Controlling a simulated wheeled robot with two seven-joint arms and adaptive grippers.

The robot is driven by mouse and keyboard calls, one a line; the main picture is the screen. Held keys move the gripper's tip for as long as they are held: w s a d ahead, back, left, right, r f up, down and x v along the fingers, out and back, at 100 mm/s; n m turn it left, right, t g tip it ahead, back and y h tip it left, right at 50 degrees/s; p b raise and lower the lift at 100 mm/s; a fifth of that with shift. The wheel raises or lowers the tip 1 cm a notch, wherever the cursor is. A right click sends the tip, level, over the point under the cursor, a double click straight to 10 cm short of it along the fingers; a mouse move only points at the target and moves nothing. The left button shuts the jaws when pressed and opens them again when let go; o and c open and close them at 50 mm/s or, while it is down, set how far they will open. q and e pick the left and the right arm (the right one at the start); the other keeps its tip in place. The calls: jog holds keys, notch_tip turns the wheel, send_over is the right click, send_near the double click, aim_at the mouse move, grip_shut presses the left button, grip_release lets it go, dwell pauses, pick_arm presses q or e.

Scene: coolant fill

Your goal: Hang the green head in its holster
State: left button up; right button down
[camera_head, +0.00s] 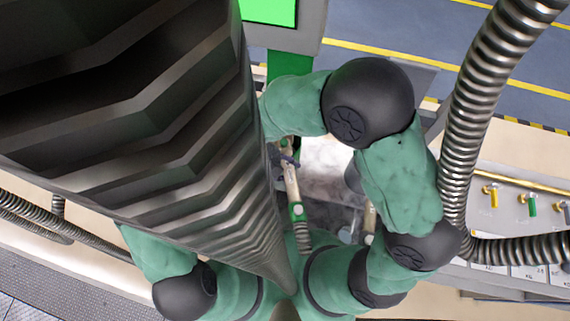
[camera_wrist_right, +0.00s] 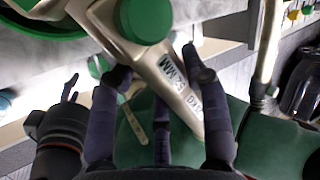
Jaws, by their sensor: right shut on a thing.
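The green head, a pale metallic body with a round green cap, fills the top middle of the right wrist view (camera_wrist_right: 148,20). Lettering runs down its body. The dark fingers of my right gripper (camera_wrist_right: 158,72) are shut around it. In the head view the pale handle with a green button (camera_head: 297,212) shows beside my column, with a ribbed hose below it. My right gripper (camera_head: 287,155) is at its upper end, partly hidden. My left gripper is not clearly seen. I cannot tell which part is the green holster; a green-marked peg (camera_head: 531,203) shows on the right panel.
A yellow peg (camera_head: 492,195) and a blue one (camera_head: 567,212) flank the green peg. A thick ribbed hose (camera_head: 472,110) runs down at right, close to my right arm. A green screen (camera_head: 268,11) stands at the top. My column blocks the left.

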jog(key=shift+p, duration=1.25)
dwell(1.8)
jog(key=shift+f+b, duration=0.7)
jog(key=shift+f, duration=1.1)
dwell(0.7)
jog(key=c, duration=0.5)
grip_release()
jog(key=shift+c, duration=0.2)
jog(key=v, duration=1.2)
jog(key=shift+s, duration=0.1)
